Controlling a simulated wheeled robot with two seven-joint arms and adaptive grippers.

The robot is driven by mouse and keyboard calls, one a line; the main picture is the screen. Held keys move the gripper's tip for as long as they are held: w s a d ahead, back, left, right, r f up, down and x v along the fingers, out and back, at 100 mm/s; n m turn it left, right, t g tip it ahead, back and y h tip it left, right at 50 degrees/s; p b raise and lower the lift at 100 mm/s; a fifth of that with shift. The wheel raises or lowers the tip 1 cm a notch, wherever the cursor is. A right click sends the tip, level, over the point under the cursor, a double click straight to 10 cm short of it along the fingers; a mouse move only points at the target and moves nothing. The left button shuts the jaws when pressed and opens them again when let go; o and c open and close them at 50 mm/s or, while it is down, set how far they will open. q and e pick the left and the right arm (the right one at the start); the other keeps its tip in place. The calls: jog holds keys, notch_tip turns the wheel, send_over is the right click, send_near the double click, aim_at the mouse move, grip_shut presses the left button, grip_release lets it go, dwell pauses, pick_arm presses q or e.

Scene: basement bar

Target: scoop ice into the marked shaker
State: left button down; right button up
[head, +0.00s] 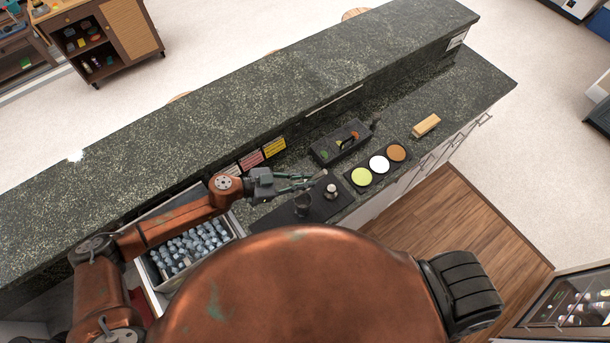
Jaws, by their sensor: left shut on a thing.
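My left gripper (300,181) reaches over the counter from the left, above the dark bar mat (281,215). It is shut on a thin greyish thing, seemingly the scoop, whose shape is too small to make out. A dark shaker cup (302,206) stands on the mat below the gripper. A silvery shaker (331,192) stands to its right, just past the fingertips. I cannot make out a mark on either. The ice bin (155,285), full of pale blue cubes (190,247), lies left of the mat, below my left forearm. My right gripper is not in view.
A black garnish caddy (325,152) stands behind the mat. To the right are a tray with green, white and orange discs (378,164) and a wooden block (426,125). Small coloured cards (274,147) stand along the raised counter ledge (250,95).

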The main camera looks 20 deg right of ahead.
pick_arm(q)
jog(key=r+p, duration=0.1)
jog(key=p, duration=0.2)
jog(key=shift+y, duration=0.4)
jog(key=shift+w+r, duration=0.1)
jog(key=shift+r+y, duration=0.1)
jog(key=shift+y, duration=0.5)
jog(key=shift+d+r+y, duration=0.15)
jog(key=shift+r+y, duration=0.05)
jog(key=shift+y, duration=0.1)
jog(key=shift+r+y, duration=0.25)
jog(key=shift+y, duration=0.05)
jog(key=shift+r+m+y, duration=0.25)
jog(key=shift+m+y, duration=0.05)
jog(key=shift+y, duration=0.1)
jog(key=shift+r+y, duration=0.15)
jog(key=shift+y, duration=0.15)
jog(key=shift+r+y, duration=0.25)
jog(key=shift+y, duration=0.15)
jog(key=shift+r+t, duration=0.1)
jog(key=shift+t, duration=0.2)
jog(key=shift+r+y, duration=0.25)
jog(key=shift+y, duration=0.35)
jog(key=shift+r+y, duration=0.1)
jog(key=shift+y, duration=0.2)
